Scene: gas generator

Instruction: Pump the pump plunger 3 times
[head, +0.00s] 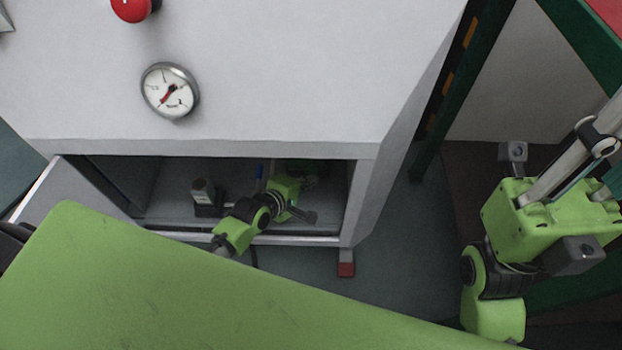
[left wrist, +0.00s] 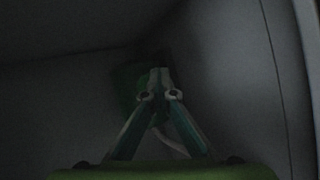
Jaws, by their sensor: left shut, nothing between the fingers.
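My left arm reaches into the open lower compartment of the grey cabinet. My left gripper (head: 291,187) is inside it, towards the right. In the left wrist view its fingertips (left wrist: 160,74) are together with nothing between them. A dark green part (left wrist: 125,83), possibly of the pump, shows just beyond the fingers; I cannot tell whether they touch it. The plunger itself I cannot make out in the dimness. My right gripper is close at the right of the head view, its fingers running out of the frame.
The compartment (head: 361,200) has a sill and side walls close around my left arm, with its door (head: 75,185) open at the left. A small grey-and-black device (head: 204,197) stands inside. Above are a pressure gauge (head: 170,91) and a red button (head: 131,8).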

